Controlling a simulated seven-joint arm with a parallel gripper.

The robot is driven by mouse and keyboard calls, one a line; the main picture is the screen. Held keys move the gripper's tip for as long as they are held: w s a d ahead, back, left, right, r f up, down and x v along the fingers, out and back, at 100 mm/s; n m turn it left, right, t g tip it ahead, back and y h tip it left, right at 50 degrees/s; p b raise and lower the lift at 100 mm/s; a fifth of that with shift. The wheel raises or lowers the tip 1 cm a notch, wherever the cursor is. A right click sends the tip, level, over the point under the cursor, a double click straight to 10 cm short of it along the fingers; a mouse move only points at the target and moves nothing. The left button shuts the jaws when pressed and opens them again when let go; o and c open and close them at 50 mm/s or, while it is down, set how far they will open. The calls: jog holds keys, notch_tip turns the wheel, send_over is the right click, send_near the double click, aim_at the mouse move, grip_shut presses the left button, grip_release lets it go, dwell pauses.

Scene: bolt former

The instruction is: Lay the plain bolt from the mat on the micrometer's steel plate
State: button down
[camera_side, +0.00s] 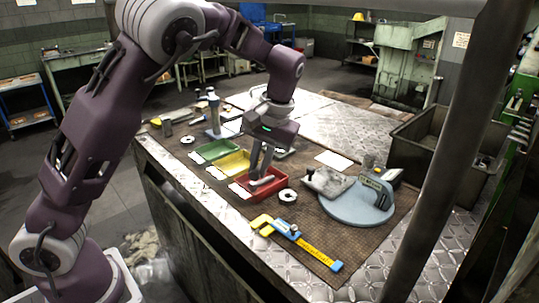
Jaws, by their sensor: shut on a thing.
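My gripper (259,176) is low over the red tray (283,187), fingers pointing down. It is shut on a small grey piece, seemingly the plain bolt (263,182), which lies crosswise at the fingertips. I cannot tell whether the bolt touches the tray. The micrometer (376,188) stands at the right on a round pale-blue base (355,209). The grey steel plate (326,181) is at the left of that base, to the right of my gripper. The brown mat (318,232) covers the table top under these things.
Yellow (234,165) and green (214,150) trays stand left of the red one. A yellow and blue caliper (300,243) lies in front. A grey bin (442,140) stands at the back right.

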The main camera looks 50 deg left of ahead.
jog(key=m, duration=0.1)
jog(key=m+t+h, duration=0.3)
jog(key=m+t, duration=0.3)
jog(key=m, duration=1.6)
send_over(329, 174)
jog(key=s, duration=0.2)
jog(key=shift+w+a, duration=0.2)
jog(key=shift+w+m+h, duration=0.15)
jog(key=shift+m+h, duration=0.15)
jog(key=shift+d+f, duration=0.1)
jog(key=shift+f, duration=2.05)
jog(key=shift+f, duration=0.65)
jog(key=c, duration=1.4)
grip_release()
jog(key=shift+o, duration=0.2)
